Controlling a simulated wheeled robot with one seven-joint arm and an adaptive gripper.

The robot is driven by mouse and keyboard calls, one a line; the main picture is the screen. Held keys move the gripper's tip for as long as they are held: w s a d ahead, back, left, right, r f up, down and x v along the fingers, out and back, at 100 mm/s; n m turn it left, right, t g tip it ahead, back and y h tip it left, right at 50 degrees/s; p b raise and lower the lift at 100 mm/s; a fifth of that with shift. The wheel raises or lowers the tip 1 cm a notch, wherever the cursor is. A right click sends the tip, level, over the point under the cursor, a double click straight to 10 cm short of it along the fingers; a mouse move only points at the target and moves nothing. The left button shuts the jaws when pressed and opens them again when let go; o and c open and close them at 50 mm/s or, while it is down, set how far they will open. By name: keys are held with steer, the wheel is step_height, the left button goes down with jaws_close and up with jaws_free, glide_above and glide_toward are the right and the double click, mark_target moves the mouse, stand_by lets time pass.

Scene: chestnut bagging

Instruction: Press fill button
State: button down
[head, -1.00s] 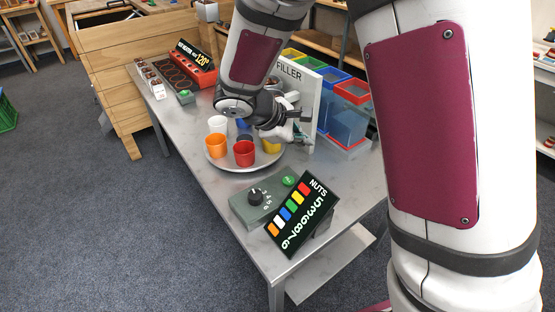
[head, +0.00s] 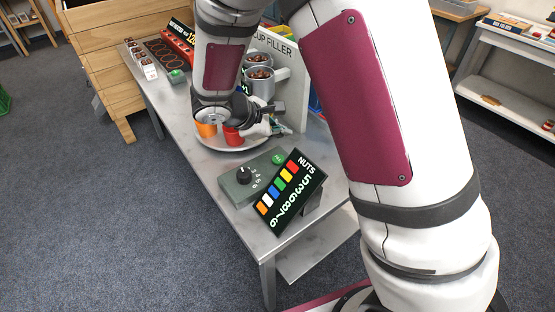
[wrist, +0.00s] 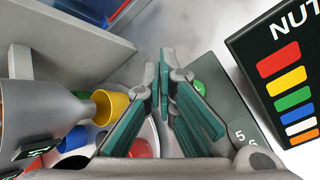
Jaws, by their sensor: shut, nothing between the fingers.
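A grey control box (head: 236,185) stands on the steel table, with a black dial (head: 244,175) marked with numbers and a round green button (head: 278,158) at its far right. In the wrist view the green button (wrist: 199,87) lies just right of the fingers, partly beside a finger pad. My gripper (head: 281,131) is shut and empty, above the table between the cup tray and the box. Its teal fingers (wrist: 166,62) also show in the wrist view. I cannot tell its exact height above the table; no contact with the button shows.
A tilted NUTS sign (head: 287,190) stands in front of the box. A round tray (head: 222,148) with coloured cups lies behind my gripper, partly hidden by my arm. The CUP FILLER panel (head: 292,75) with metal hoppers rises behind. Another green button (head: 177,73) sits farther back left.

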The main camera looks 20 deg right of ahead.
mark_target(280, 160)
steer(key=shift+f+b, duration=2.3)
steer(key=shift+f, duration=1.1)
steer(key=shift+f, duration=0.1)
steer(key=shift+f+b, duration=0.35)
steer(key=shift+b, duration=0.1)
steer(key=shift+f+b, duration=0.35)
steer(key=shift+b, duration=0.05)
steer(key=shift+r+p, duration=0.55)
steer(key=shift+r, duration=0.25)
steer(key=shift+r, duration=0.1)
steer(key=shift+r+p, duration=1.75)
steer(key=shift+r, duration=0.65)
steer(key=shift+r, duration=0.1)
